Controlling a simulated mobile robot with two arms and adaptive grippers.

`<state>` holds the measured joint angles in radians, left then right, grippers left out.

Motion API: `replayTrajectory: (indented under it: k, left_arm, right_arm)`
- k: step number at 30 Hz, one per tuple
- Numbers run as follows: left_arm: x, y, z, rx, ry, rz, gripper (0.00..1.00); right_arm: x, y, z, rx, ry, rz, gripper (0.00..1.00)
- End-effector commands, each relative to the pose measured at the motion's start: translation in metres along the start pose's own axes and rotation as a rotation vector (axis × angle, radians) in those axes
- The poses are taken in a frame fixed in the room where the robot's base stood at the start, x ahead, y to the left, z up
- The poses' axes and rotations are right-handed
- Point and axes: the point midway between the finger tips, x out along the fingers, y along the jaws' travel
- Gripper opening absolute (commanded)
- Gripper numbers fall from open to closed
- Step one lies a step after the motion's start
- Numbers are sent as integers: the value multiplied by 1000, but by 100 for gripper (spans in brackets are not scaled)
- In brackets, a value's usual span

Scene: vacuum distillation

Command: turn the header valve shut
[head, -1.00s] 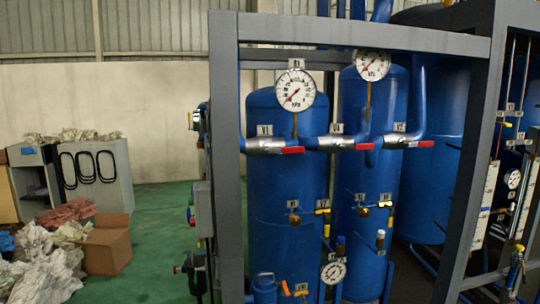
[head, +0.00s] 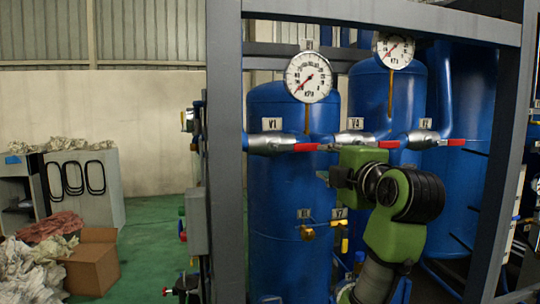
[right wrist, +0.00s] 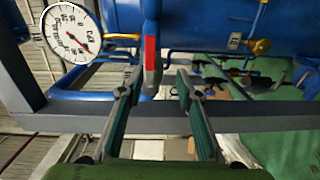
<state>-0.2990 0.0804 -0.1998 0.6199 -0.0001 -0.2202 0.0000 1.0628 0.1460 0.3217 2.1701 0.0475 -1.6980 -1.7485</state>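Several red-handled valves sit in a row on the blue pipes: V1 (head: 270,143), V4 (head: 352,138) and V2 (head: 421,139). Their handles lie level, pointing right; I cannot tell which one is the header valve. My right gripper (head: 324,162) is in front of the rack, close to the end of V1's red handle (head: 305,147). In the right wrist view a red handle (right wrist: 150,52) with a grey end lies just ahead of the open gripper (right wrist: 156,86), nearer the left finger. Contact cannot be made out. My left gripper is out of view.
Grey frame posts (head: 224,170) and a top beam (head: 400,18) surround the blue tanks (head: 275,200). A dial gauge (head: 308,77) stands above V1. Small yellow-handled valves (head: 338,223) are below. A cardboard box (head: 94,262) and a cabinet (head: 100,190) stand left, with green floor between.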

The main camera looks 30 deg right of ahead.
Motion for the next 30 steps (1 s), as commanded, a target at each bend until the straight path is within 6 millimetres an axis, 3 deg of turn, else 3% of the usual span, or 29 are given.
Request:
replayTrajectory:
  k: [2,5,11,21,30]
  left_arm:
    - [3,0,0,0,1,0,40]
    - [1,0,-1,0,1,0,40]
    - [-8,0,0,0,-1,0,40]
    - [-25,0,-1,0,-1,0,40]
    - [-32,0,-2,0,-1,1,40]
  right_arm:
    - [-14,10,5,-20,-6,28,32]
    - [-13,14,6,-29,-6,33,32]
    - [18,16,5,-27,-3,27,32]
    - [89,18,5,-26,-2,29,32]
    - [119,18,6,-28,-5,31,32]
